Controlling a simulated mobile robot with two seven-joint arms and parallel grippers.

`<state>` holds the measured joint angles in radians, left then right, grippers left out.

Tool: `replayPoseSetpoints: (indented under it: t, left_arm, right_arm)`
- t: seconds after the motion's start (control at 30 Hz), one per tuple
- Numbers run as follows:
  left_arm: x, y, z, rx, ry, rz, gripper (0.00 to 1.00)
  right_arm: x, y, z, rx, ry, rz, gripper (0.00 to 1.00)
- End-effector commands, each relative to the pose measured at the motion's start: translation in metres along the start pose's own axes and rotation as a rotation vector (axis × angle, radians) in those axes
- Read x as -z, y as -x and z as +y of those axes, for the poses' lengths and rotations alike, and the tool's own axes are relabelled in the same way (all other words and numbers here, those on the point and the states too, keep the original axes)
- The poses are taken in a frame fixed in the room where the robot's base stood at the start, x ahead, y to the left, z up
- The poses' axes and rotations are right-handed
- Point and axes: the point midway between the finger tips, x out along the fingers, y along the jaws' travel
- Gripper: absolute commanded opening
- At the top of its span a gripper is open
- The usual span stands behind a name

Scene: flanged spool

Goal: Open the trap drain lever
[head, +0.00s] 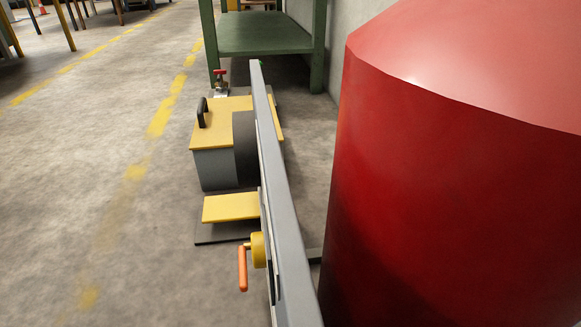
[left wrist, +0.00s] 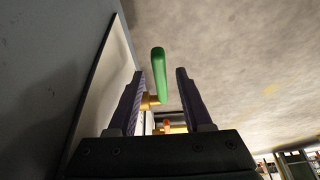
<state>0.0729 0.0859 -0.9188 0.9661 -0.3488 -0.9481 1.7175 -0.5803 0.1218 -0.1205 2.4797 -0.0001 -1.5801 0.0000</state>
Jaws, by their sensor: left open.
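A green lever handle (left wrist: 159,74) stands upright in the left wrist view, on a small brass-coloured stem (left wrist: 150,100) beside a grey panel. My left gripper (left wrist: 160,71) is open, and the green handle shows in the gap between its two fingers. I cannot tell how deep the handle sits between them; no finger visibly touches it. The left finger is close to the stem and panel. An orange handle on a yellow hub (head: 258,250) shows low on the panel's left side in the head view. No label shows which lever is the trap drain. My right gripper is not in view.
A long grey panel (head: 275,160) runs away from me, with a large red tank (head: 440,180) close on its right. A yellow-topped box (head: 222,110) and a red-handled valve (head: 220,78) lie beyond. Open concrete floor is on the left; a green bench (head: 262,35) stands behind.

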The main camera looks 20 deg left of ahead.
Motion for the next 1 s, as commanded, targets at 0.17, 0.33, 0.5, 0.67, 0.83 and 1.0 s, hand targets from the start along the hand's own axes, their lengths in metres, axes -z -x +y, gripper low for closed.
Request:
replayPoseSetpoints:
  t: [0.17,0.33,0.5,0.67,0.83,1.0]
  left_arm:
    - [0.0001,0.0006,-0.0002,0.000,0.000,0.000,0.50]
    - [-0.0001,0.0006,-0.0002,0.000,0.000,0.000,0.31]
    - [-0.0002,0.0006,-0.0002,0.000,0.000,0.000,0.12]
    - [-0.0002,0.0006,-0.0002,0.000,0.000,0.000,0.00]
    - [-0.0002,0.0006,-0.0002,0.000,0.000,0.000,0.00]
    - [-0.0002,0.0006,-0.0003,0.001,0.000,0.000,0.00]
  right_arm:
    - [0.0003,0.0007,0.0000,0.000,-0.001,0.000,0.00]
    - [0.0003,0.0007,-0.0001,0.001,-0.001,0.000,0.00]
    - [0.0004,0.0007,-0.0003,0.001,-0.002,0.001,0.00]
    - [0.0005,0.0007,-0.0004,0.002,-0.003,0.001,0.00]
    - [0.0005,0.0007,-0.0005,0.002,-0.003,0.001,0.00]
    - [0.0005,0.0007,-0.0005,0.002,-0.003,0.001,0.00]
